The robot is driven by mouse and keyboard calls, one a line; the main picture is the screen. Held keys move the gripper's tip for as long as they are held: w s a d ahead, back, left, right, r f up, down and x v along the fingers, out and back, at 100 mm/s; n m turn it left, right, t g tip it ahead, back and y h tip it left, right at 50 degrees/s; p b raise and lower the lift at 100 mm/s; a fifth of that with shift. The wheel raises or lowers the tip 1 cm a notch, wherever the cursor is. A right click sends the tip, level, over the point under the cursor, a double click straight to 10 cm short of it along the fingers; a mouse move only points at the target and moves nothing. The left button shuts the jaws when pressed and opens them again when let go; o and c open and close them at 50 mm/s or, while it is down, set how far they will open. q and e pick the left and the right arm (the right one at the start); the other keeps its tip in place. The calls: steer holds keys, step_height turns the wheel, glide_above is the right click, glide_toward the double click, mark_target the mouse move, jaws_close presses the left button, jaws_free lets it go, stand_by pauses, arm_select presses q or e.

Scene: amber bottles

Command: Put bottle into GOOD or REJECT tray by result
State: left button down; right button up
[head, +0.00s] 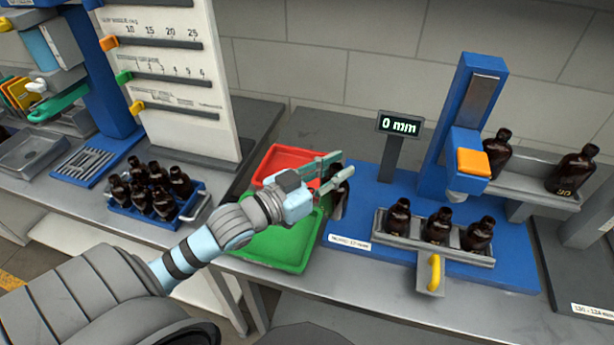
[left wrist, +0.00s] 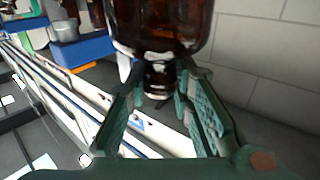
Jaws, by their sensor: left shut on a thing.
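My left gripper (head: 330,175) is shut on an amber bottle (head: 340,195), partly hidden by the fingers in the head view. In the left wrist view the bottle (left wrist: 160,25) is close up, its neck between the fingertips of the left gripper (left wrist: 160,95). The held bottle appears over the gap between the green tray (head: 275,248) and the blue test station (head: 390,185); its height is hard to judge. A red tray (head: 283,160) is behind the green one. Both look empty where visible. The display (head: 399,125) reads 0 mm. My right gripper is out of view.
Several amber bottles stand in a blue crate (head: 190,212) at left. Three more sit in the station's grey holder (head: 450,252), under a blue column with an orange block (head: 472,162). Two bottles stand on a grey shelf (head: 530,178) at right. A white scale board (head: 165,65) rises behind.

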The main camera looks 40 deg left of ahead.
arm_select(q)
steer(key=w+a+r+n+y+b, duration=0.1)
steer(key=w+a+r+n+y, duration=0.1)
steer(key=w+a+r+y, duration=0.3)
steer(key=w+a+r+n+y, duration=0.2)
steer(key=w+a+n, duration=0.1)
steer(key=a, duration=0.4)
steer(key=w+a+r+n+y+b, duration=0.1)
steer(key=w+a+r+n+y, duration=0.1)
steer(key=w+a+r+y, duration=0.3)
step_height(320, 180, down, 21)
steer(key=s+a+h+b, duration=0.1)
steer(key=b, duration=0.2)
steer(key=shift+s+a+b, duration=0.25)
steer(key=shift+s+b, duration=0.05)
steer(key=shift+b, duration=0.1)
steer(key=c, duration=1.8)
jaws_free()
steer(key=shift+f, duration=0.1)
steer(key=o, duration=0.4)
steer(key=shift+r, duration=0.2)
